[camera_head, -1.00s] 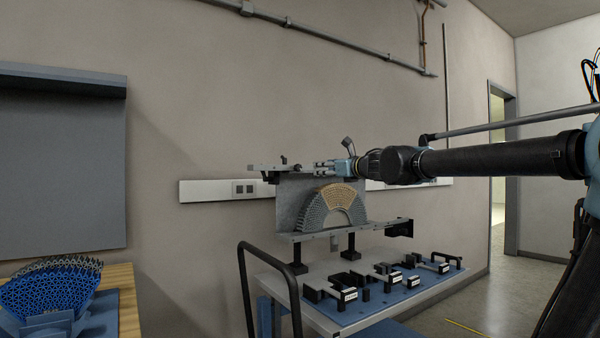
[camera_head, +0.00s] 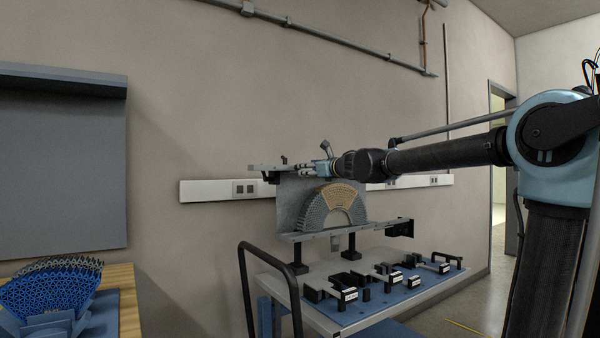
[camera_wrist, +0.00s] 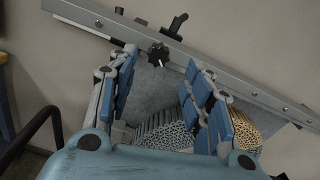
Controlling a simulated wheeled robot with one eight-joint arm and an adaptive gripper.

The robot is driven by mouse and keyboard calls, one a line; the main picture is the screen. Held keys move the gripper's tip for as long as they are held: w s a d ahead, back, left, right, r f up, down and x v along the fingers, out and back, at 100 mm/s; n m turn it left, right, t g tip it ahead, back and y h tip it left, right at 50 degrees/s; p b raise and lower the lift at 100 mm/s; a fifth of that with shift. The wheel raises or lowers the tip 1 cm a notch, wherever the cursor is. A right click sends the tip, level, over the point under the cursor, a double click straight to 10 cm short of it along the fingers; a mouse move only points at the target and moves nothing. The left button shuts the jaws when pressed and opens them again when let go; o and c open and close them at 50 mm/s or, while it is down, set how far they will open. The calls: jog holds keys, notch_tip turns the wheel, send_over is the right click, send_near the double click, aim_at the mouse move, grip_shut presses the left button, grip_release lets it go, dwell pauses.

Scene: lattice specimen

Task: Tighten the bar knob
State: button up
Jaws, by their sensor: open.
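The bar knob (camera_wrist: 158,56), black and star-shaped, sits on the near side of the grey metal bar (camera_wrist: 232,83). In the wrist view it shows between and just beyond my gripper's (camera_wrist: 161,62) two blue-padded fingertips. The fingers are spread and empty; I cannot tell whether either touches the knob. In the head view my gripper (camera_head: 308,171) is level with the bar (camera_head: 260,168), above the fixture's grey back plate (camera_head: 292,204). The knob is too small to make out there.
A tan and grey lattice arch (camera_head: 335,205) stands in the fixture below my gripper. A black lever (camera_wrist: 177,24) rises behind the bar. A cart (camera_head: 325,318) carries black clamps. A blue lattice piece (camera_head: 50,292) is at lower left. The wall is close behind.

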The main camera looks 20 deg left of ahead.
jog(key=shift+x, duration=3.55)
jog(key=c, duration=1.1)
